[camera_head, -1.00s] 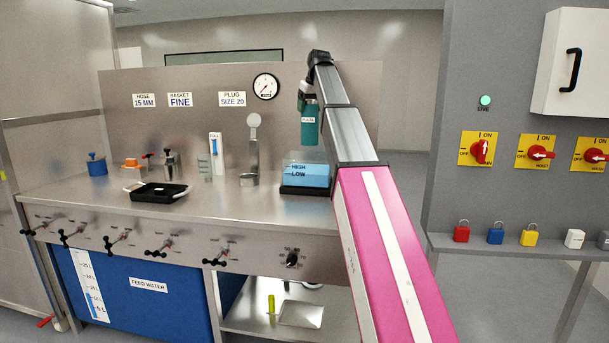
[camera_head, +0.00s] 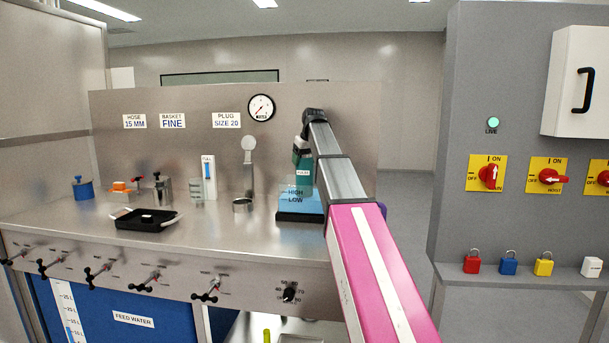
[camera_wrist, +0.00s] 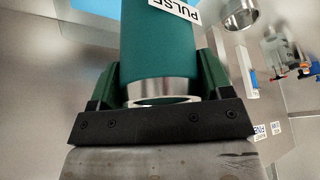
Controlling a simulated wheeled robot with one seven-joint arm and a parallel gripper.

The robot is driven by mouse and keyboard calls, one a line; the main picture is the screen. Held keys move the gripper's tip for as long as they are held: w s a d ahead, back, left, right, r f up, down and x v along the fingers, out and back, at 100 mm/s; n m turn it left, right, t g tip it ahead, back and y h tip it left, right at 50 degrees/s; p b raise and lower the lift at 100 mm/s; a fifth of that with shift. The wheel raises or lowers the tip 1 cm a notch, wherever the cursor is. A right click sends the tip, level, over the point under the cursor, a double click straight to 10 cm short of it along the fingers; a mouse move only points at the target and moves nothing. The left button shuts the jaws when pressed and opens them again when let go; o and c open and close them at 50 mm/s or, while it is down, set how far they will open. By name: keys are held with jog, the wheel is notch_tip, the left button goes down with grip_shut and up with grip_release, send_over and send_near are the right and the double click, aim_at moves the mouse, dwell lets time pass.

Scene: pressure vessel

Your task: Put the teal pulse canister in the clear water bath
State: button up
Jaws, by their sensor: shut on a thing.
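The teal canister labelled PULSE (camera_head: 304,172) hangs upright in my gripper (camera_head: 303,150) over the clear water bath (camera_head: 299,207). The bath holds blue water, has HIGH and LOW marks and sits on a black base. The canister's lower end meets the bath's top edge in the head view; I cannot tell if it is inside the rim. In the wrist view, the canister (camera_wrist: 160,45) stands between the dark green fingers of my gripper (camera_wrist: 157,85), which is shut on it. A small patch of blue shows beyond the canister; its far end is hidden.
A metal cup (camera_head: 242,205) and an upright metal ladle-like tool (camera_head: 249,165) stand left of the bath. A black tray (camera_head: 146,220) lies farther left. Bare bench lies in front of the bath.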

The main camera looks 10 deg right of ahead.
aim_at(304, 173)
jog(key=shift+f, duration=2.8)
jog(key=o, duration=1.7)
jog(key=shift+f, duration=0.1)
jog(key=v, duration=1.2)
